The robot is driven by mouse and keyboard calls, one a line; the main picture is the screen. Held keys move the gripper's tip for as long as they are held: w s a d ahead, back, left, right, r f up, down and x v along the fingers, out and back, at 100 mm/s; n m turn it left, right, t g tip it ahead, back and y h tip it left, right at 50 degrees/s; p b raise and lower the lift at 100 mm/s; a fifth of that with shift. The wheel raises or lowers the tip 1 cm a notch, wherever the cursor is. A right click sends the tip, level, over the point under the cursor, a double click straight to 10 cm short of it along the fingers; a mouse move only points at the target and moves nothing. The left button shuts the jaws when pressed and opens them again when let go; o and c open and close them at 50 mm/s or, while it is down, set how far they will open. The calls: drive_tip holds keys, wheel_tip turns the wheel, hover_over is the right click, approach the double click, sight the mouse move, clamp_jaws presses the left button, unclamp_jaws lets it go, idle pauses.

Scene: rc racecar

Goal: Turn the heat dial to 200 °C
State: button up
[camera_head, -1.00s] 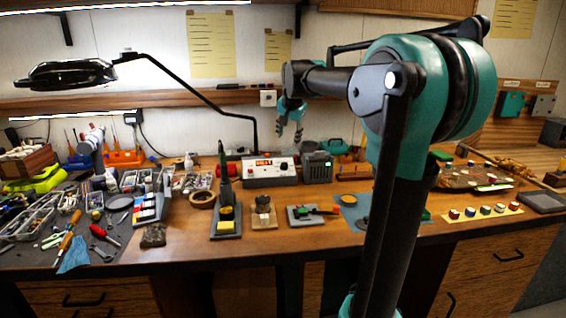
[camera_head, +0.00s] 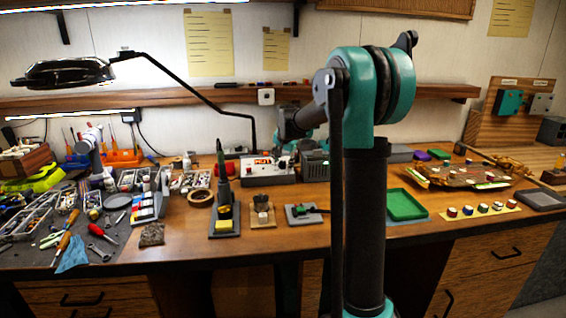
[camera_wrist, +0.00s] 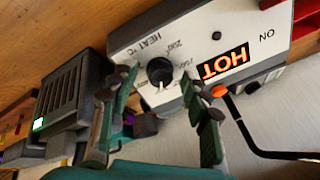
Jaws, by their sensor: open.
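The heat station is a pale box with a grey body (camera_head: 258,180) on the bench. Its black round dial (camera_wrist: 160,72) shows in the wrist view beside the print "HEAT °C" and "200°"; another number is partly covered. A pale mark shows on the dial's lower side; its exact setting is hard to read. A lit red display (camera_wrist: 225,64) reads "HOT". My gripper (camera_wrist: 161,88) is open, with one finger on each side of the dial; I cannot tell whether either touches it. In the head view my arm partly hides the dial's end.
A dark ribbed box (camera_wrist: 68,95) stands close beside the station. A soldering iron in its stand (camera_head: 224,205) is in front, with a small clip block (camera_head: 302,213) nearby. A green tray (camera_head: 406,204) lies on the right. A lamp arm (camera_head: 190,88) reaches down behind the station.

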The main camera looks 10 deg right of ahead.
clamp_jaws()
idle(0.4)
drive_tip(key=shift+n, duration=0.3)
